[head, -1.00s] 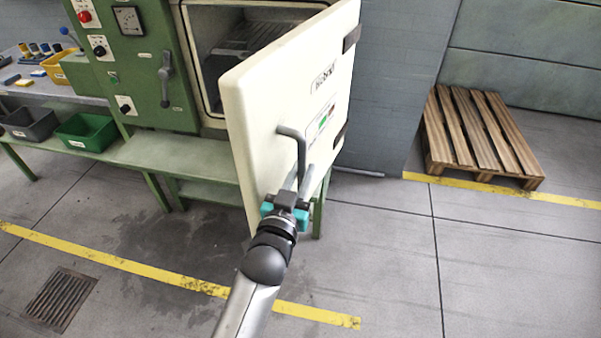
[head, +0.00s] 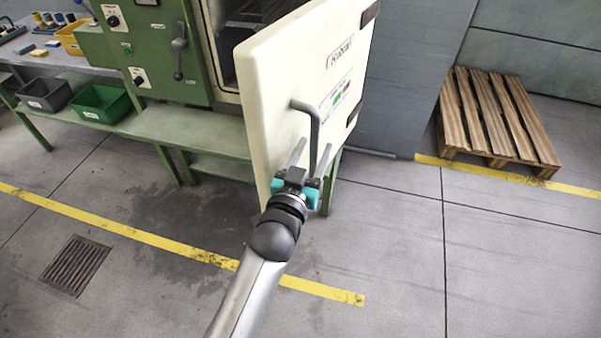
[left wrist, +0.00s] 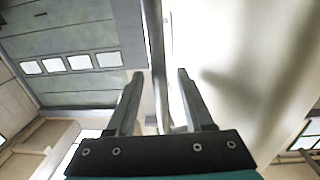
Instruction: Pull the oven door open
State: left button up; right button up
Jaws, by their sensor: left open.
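The oven door (head: 285,75) is a thick cream panel, swung wide open in the head view. Its grey bar handle (head: 316,130) is on the face towards me. My left gripper (head: 317,147) is open at the lower part of the handle, with its fingers pointing at the door. In the left wrist view the handle (left wrist: 158,50) runs between the two spread fingertips (left wrist: 160,76), apart from both. The green oven body (head: 160,20) has a dark, partly visible chamber (head: 228,35) behind the door. My right gripper is not in view.
A green bench (head: 185,127) stands under the oven. A black bin (head: 45,95) and a green bin (head: 100,103) sit at the left. A wooden pallet (head: 497,110) lies at the right. The floor in front is clear, with yellow lines (head: 150,238) and a drain grate (head: 75,265).

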pick_arm(q)
jog(key=v, duration=1.4)
jog(key=shift+s, duration=0.35)
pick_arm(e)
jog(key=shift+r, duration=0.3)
pick_arm(q)
jog(key=shift+a, duration=0.1)
